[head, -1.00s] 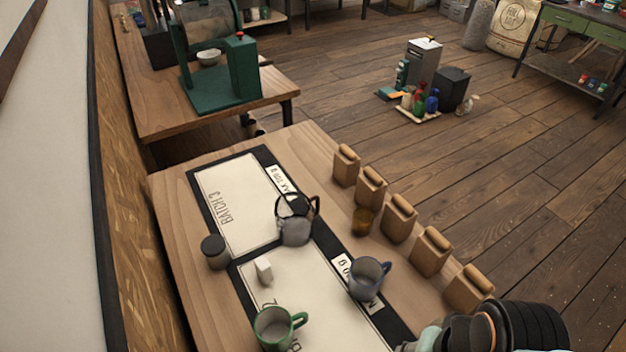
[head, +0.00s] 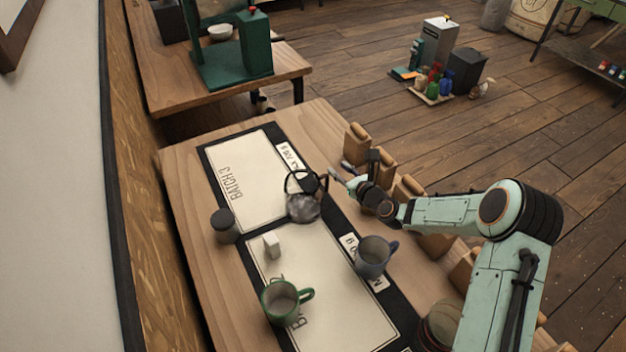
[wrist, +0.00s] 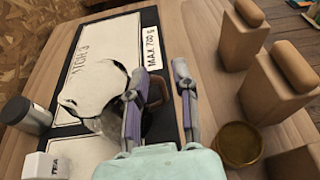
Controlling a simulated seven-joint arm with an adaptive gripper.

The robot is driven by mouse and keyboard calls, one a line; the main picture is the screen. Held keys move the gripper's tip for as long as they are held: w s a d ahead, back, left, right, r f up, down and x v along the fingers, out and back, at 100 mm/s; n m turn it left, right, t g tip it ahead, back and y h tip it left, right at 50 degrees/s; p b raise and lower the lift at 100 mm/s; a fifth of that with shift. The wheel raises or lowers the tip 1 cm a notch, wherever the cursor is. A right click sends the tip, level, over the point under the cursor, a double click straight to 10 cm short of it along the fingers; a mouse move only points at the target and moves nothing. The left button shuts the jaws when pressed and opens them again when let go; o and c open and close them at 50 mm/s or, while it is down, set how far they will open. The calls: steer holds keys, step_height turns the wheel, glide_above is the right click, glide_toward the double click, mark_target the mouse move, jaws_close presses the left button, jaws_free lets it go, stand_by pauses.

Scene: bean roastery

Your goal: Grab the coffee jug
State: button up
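The coffee jug (head: 303,210) stands on the mat at the middle of the table in the head view, with a greyish body and a dark rim. In the wrist view the jug (wrist: 106,124) is left of centre, partly hidden by my left finger. Its dark brown handle (wrist: 156,90) shows between my fingers. My gripper (head: 354,168) is beside the jug on its right, with the fingers toward it. In the wrist view my gripper (wrist: 157,70) is open with its fingers apart; I cannot tell whether either finger touches the jug.
A blue-grey mug (head: 370,258) and a green mug (head: 280,300) stand nearer. A white tea box (head: 271,244) and a dark-lidded canister (head: 224,226) are to the left. Wooden blocks (head: 357,143) line the right edge. An amber glass (wrist: 238,143) is close right of my gripper.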

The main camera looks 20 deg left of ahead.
mark_target(328, 181)
steer(key=shift+m+g, duration=0.3)
steer(key=shift+m, duration=0.1)
steer(key=f, duration=0.1)
steer(key=s+f, duration=0.1)
steer(key=f, duration=0.3)
steer(key=shift+s+d, duration=0.1)
steer(key=shift+s, duration=0.15)
steer(key=shift+w+f, duration=0.2)
steer(key=shift+f, duration=0.15)
steer(key=x, duration=0.6)
jaws_close()
